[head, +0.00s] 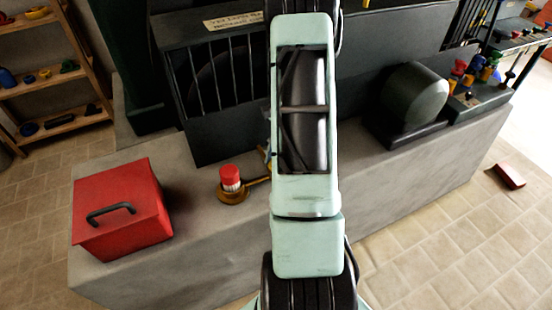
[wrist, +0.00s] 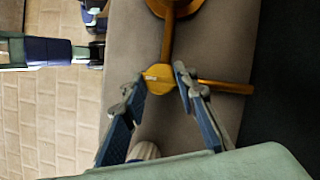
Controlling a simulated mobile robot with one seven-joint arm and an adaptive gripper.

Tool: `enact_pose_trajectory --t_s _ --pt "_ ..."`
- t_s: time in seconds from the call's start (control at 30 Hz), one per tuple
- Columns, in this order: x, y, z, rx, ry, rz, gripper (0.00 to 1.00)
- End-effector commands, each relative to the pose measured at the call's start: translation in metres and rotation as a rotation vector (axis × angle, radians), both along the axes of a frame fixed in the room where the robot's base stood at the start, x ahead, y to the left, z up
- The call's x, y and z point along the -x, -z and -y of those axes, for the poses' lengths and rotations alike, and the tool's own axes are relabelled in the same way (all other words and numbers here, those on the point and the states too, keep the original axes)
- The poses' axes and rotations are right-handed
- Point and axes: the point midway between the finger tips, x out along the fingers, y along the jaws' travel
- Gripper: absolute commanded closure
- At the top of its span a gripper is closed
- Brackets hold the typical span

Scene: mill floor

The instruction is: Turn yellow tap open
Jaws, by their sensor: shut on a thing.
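The yellow tap (wrist: 157,80) shows in the wrist view as a brass-coloured hexagonal body with a bar (wrist: 225,87) reaching right and a pipe (wrist: 167,42) running up to a round flange. My gripper (wrist: 160,76) has its two blue-grey fingers on either side of the tap body, shut on it. The exact contact at the fingertips is hard to see. In the head view a short part of the yellow pipe (head: 258,181) shows left of my arm. My arm hides the rest of the tap and nearly all of my gripper there.
A red-capped white ribbed piece (head: 230,178) stands on a brass base at the pipe's left end. A red box (head: 122,210) with a black handle sits on the grey ledge (head: 210,270). A dark barred machine housing (head: 215,80) rises behind. A red block (head: 506,176) lies on the floor.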

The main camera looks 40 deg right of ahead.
Motion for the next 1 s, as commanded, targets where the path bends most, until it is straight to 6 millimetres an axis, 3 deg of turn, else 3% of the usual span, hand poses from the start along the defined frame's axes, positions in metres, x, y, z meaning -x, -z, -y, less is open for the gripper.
enact_pose_trajectory --t_s 0.57,0.6,0.73,1.0 --pt "0.0004 0.0003 -0.0006 -0.001 -0.037 -0.001 0.98" --pt "0.0004 0.0003 -0.0006 -0.001 -0.037 -0.001 0.72" --pt "0.0003 0.0003 -0.0006 -0.001 -0.036 -0.001 0.58" --pt "-0.0001 -0.0001 -0.0002 0.0 -0.035 -0.001 0.56"
